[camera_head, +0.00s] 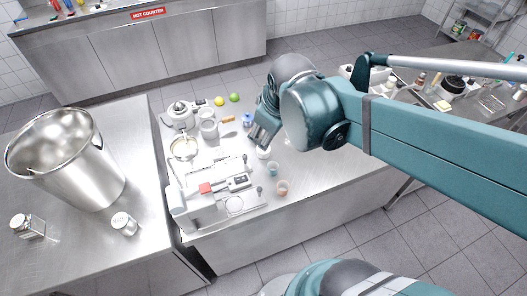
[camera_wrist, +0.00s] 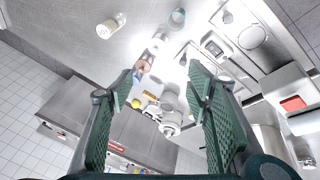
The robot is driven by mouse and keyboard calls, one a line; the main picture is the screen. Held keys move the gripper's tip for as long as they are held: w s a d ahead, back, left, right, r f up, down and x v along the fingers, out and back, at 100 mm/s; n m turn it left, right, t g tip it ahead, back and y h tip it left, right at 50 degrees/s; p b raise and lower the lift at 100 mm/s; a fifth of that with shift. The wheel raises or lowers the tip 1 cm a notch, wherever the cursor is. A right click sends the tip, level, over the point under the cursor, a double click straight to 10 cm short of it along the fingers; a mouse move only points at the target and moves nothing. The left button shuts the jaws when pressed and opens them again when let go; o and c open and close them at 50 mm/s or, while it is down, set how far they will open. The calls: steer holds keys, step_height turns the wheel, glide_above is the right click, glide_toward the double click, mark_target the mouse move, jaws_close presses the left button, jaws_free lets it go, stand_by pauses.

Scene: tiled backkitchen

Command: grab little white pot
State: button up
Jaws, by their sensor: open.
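A small whitish pot (camera_head: 263,153) stands on the steel table, just below my gripper (camera_head: 261,136) in the head view. In the wrist view a small pale pot (camera_wrist: 157,41) shows beyond the fingertips, near the top middle; it looks like the same one, but glare blurs it. A second pale jar (camera_wrist: 110,26) stands apart at upper left there. In the wrist view my gripper (camera_wrist: 166,80) is open, its green pads wide apart with nothing held between them. I cannot tell the exact height of the fingers above the table.
Canisters (camera_head: 208,127), a lemon (camera_head: 219,101), a lime (camera_head: 234,97) and a white appliance (camera_head: 179,114) lie farther back. A large steel pot (camera_head: 90,175) stands on the left table. The table's right part looks clear.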

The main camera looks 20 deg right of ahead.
steer(key=w+f+n+g+p, duration=0.1)
steer(key=w+f+n, duration=0.1)
steer(key=w+n, duration=0.15)
steer(key=n+g+p, duration=0.2)
steer(key=n+g, duration=0.1)
steer(key=n, duration=0.5)
glide_above(263, 152)
steer(key=shift+h, duration=0.4)
steer(key=f, duration=0.8)
steer(key=shift+w+a+f, duration=0.15)
steer(key=shift+w, duration=0.2)
steer(key=shift+w+f+n+p, duration=0.2)
steer(key=shift+f+n+p, duration=0.1)
steer(key=shift+f+n, duration=0.35)
steer(key=shift+f+n+g, duration=0.3)
steer(key=shift+f, duration=0.1)
steer(key=shift+f, duration=0.1)
steer(key=shift+w+d+f, duration=0.1)
steer(key=shift+d+f, duration=0.05)
steer(key=shift+f, duration=0.45)
steer(key=shift+d+f, duration=0.1)
steer(key=shift+f, duration=0.45)
steer(key=shift+f, duration=0.15)
steer(key=shift+w+d+f, duration=0.1)
steer(key=shift+d+f, duration=0.05)
steer(key=shift+f, duration=1.1)
steer(key=shift+d+f, duration=0.15)
steer(key=shift+f, duration=1.05)
